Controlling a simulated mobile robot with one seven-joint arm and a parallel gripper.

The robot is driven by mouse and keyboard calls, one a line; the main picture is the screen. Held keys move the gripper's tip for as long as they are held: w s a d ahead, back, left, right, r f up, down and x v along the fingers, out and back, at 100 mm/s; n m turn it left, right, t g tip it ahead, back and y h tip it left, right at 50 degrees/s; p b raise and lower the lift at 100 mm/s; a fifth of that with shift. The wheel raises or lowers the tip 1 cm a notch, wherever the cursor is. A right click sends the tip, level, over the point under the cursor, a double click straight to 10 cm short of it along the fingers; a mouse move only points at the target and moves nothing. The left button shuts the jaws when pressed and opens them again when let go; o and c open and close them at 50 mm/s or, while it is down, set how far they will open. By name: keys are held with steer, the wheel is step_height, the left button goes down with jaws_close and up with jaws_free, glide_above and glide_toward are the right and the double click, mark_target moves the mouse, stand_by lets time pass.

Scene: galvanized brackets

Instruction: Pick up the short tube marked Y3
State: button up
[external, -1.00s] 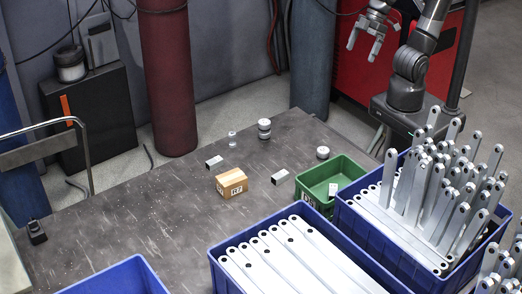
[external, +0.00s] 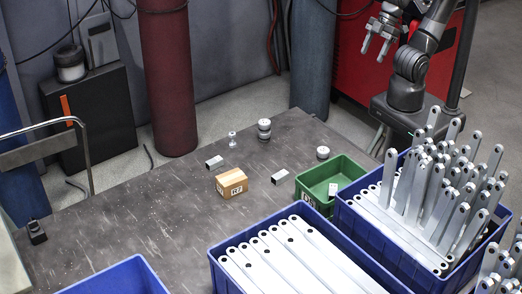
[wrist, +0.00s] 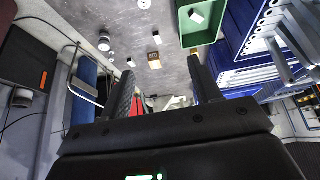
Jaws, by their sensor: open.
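Two short square metal tubes lie on the dark table, one (external: 214,162) behind the cardboard box and one (external: 280,177) to its right. A small pale block (external: 333,189) is inside the green bin. I cannot read Y3 on any of them. My gripper (external: 375,47) is open and empty, high up at the back right, well away from the tubes. In the wrist view its two fingers (wrist: 165,88) are spread apart, with the table and its small parts beyond.
The cardboard box (external: 232,183) stands between the tubes. The green bin (external: 312,178) and blue crates of long bars (external: 213,262) stand to the right and front. Round metal parts (external: 264,129) stand at the back.

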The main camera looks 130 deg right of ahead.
steer(key=shift+c, duration=0.4)
steer(key=g, duration=0.1)
glide_above(215, 160)
steer(key=s, duration=0.3)
step_height(215, 160, down, 34)
steer(key=shift+w+d+r, duration=0.1)
steer(key=shift+x, duration=2.6)
steer(key=shift+w+r, duration=0.1)
steer(key=shift+w, duration=0.1)
steer(key=shift+c, duration=0.4)
